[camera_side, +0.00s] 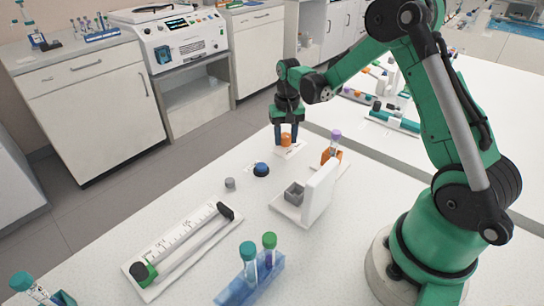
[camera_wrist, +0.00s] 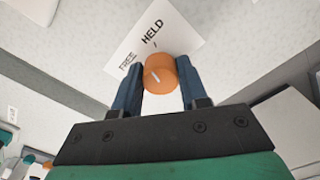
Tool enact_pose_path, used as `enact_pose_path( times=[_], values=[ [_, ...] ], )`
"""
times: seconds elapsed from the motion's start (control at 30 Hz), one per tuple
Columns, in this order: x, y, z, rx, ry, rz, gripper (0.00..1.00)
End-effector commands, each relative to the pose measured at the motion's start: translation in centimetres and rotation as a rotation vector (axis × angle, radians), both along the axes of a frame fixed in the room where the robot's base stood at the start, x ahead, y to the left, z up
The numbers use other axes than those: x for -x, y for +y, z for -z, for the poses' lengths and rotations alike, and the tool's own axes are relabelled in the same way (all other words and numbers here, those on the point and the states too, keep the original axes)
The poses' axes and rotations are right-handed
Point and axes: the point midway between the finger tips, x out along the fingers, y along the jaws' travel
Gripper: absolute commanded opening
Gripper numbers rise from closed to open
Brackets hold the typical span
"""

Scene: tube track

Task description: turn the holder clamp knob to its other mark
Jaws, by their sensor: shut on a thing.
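The clamp knob is an orange cylinder (camera_wrist: 161,74) with a short white line on its face. It stands on a white plate (camera_wrist: 178,27) printed FREE and HELD. The white line slants to the upper left; I cannot tell exactly which mark it meets. In the side view the orange knob (camera_side: 286,140) is at the far edge of the table. My gripper (camera_side: 286,136) points down over it, and its blue fingers (camera_wrist: 160,88) are shut on the knob's two sides. An orange holder (camera_side: 331,156) with a purple-capped tube (camera_side: 335,136) stands to the right of the knob.
A blue dome button (camera_side: 261,169) and a small grey peg (camera_side: 230,183) are nearer the camera. A white stand with a grey cup (camera_side: 294,192), a slider scale (camera_side: 180,245) and a blue rack with capped tubes (camera_side: 250,280) occupy the table. Bare table separates them.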

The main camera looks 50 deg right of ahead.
Motion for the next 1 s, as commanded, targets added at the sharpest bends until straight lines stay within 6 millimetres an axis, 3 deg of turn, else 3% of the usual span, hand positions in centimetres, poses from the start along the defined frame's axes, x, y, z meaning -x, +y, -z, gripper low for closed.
enact_pose_path(
  times=[0.43, 1.0],
  values=[
    [-0.06, 0.04, -0.05, 0.000, 0.000, 0.269, 0.00],
    [-0.07, 0.05, -0.05, 0.000, 0.000, 0.328, 0.00]
  ],
)
